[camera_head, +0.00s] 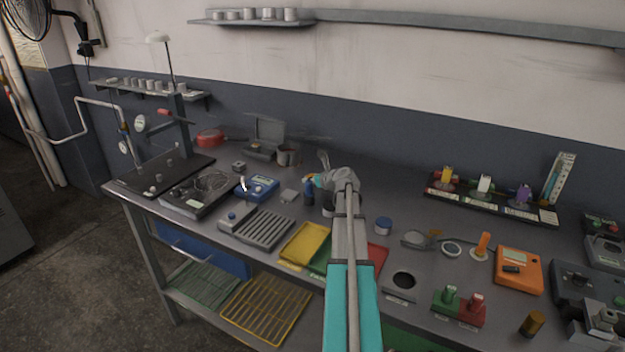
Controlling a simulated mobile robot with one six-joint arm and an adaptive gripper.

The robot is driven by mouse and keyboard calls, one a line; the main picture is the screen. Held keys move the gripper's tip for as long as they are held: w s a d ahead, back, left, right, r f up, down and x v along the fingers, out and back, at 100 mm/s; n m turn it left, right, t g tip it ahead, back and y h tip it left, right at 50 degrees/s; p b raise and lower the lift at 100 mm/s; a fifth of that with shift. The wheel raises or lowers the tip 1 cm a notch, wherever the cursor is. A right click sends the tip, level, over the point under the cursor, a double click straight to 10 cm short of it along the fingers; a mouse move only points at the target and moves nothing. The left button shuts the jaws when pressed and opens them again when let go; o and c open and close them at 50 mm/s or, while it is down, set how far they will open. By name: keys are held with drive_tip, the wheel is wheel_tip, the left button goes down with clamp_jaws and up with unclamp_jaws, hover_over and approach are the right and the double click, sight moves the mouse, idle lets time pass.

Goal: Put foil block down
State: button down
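My arm reaches up from the bottom of the view over the workbench (350,175). My gripper (311,182) is at its far end, small and pointing left, above the middle of the bench. The wrist hides part of it, and I cannot tell whether its fingers are open or shut, or whether they hold anything. A small flat grey block (289,196) lies on the bench just left of the gripper, beside a blue scale (259,188). I cannot tell whether this is the foil block. A dark blue object (309,196) shows just below the gripper.
A yellow tray (305,243) and a ribbed grey rack (264,231) lie at the front. A red tray (377,257) is partly behind my arm. A blue-lidded jar (383,226) stands right of the arm. An orange device (519,270) sits farther right. Clear bench lies behind the jar.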

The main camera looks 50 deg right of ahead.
drive_tip(key=shift+c, duration=1)
unclamp_jaws()
drive_tip(key=shift+s+r+p, duration=0.15)
drive_tip(key=shift+p, duration=0.15)
drive_tip(key=p+v, duration=0.4)
drive_tip(key=v, duration=0.7)
drive_tip(key=shift+s+a+r, duration=0.1)
drive_tip(key=shift+s, duration=0.2)
